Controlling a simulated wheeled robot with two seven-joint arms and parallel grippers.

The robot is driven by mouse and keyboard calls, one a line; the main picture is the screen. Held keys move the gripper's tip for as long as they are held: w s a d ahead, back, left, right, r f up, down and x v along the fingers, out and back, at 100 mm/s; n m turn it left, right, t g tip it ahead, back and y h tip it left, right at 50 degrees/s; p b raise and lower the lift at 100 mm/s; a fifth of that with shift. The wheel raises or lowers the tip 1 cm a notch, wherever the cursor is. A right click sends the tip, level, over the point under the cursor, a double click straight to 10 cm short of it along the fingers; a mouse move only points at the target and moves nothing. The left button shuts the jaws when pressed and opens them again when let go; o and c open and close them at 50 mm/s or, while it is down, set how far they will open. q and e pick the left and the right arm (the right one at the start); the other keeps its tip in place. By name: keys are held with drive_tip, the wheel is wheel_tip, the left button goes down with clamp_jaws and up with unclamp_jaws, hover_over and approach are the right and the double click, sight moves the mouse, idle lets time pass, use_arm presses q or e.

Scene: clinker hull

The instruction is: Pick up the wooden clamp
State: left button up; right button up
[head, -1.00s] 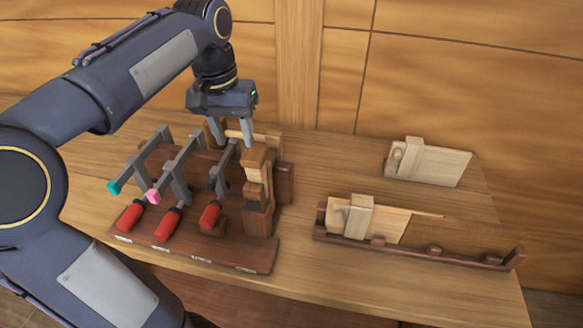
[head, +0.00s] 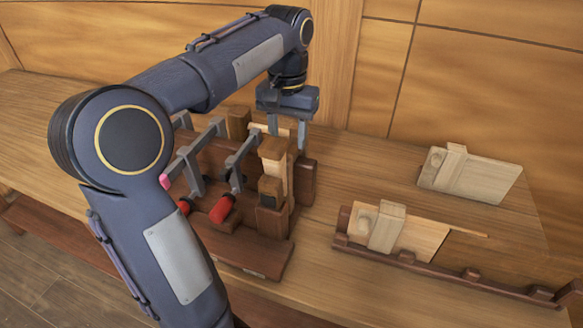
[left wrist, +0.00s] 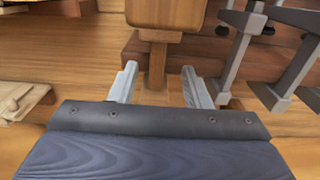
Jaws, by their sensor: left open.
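The wooden clamp (head: 273,150), with light-wood blocks, stands upright at the right end of the dark rack (head: 240,250). In the left wrist view a wooden block (left wrist: 168,12) on a narrow stem shows at the top, just beyond my fingertips. My left gripper (head: 287,132) points down, open, close behind the clamp's top in the head view. In the left wrist view the fingers (left wrist: 160,86) stand apart with the stem between them in the picture; I cannot tell whether they touch it. My right gripper is not in view.
Grey metal clamps (head: 190,175) with red handles (head: 222,208) hang on the rack, left of the wooden clamp. At right, a light board with a block (head: 390,230) sits at a dark rail (head: 440,272), and another board (head: 480,182) lies behind. Bench between is clear.

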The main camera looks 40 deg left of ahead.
sight(290, 149)
use_arm(q)
drive_tip(key=f, duration=0.4)
drive_tip(key=shift+w+f, duration=0.3)
drive_tip(key=shift+c, duration=0.2)
clamp_jaws()
drive_tip(key=shift+r, duration=0.1)
